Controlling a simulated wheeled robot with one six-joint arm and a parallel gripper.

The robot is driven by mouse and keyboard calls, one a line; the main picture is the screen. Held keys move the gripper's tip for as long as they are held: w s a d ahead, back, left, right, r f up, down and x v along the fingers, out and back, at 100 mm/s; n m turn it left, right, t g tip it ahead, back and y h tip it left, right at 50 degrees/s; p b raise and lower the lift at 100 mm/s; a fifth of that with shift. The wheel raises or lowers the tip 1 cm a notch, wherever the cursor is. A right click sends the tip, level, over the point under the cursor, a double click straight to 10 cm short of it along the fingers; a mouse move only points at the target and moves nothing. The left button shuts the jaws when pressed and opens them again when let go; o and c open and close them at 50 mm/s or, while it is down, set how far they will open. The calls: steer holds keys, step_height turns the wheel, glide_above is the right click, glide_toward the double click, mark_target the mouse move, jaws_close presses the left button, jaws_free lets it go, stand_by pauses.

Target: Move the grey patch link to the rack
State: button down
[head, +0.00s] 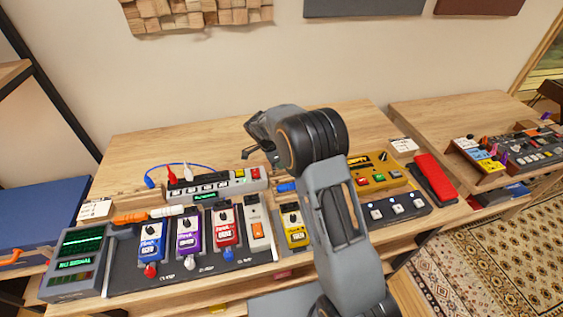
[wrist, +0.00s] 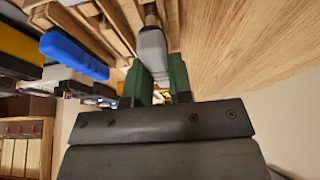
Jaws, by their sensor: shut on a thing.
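In the wrist view my gripper (wrist: 158,78) has its green-padded fingers shut on a grey, rounded piece, the grey patch link (wrist: 152,48). The link points away from me, its narrower end towards pale wooden slats (wrist: 108,25). These slats may be the rack; I cannot tell whether the link touches them. A blue link-like piece (wrist: 75,53) lies to the left of the fingers. In the head view my arm hides the fingertips and the grey link, and blocks much of the bench's middle.
On the bench (head: 150,140) a pedal board (head: 190,270) with several pedals stands at the left front. A mixer-like unit (head: 215,185) with a blue cable is behind it. A gold unit (head: 378,172) and a red pedal (head: 434,178) stand right of my arm. The bench's back is clear.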

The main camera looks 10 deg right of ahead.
steer(key=shift+f+b, duration=0.95)
steer(key=shift+b, duration=0.75)
stand_by(1.5)
steer(key=c, duration=0.9)
jaws_free()
steer(key=shift+c, duration=0.2)
steer(key=shift+o, duration=0.4)
steer(key=o, duration=0.3)
steer(key=shift+r, duration=0.2)
steer(key=shift+r+p, duration=1.55)
steer(key=shift+r, duration=1.8)
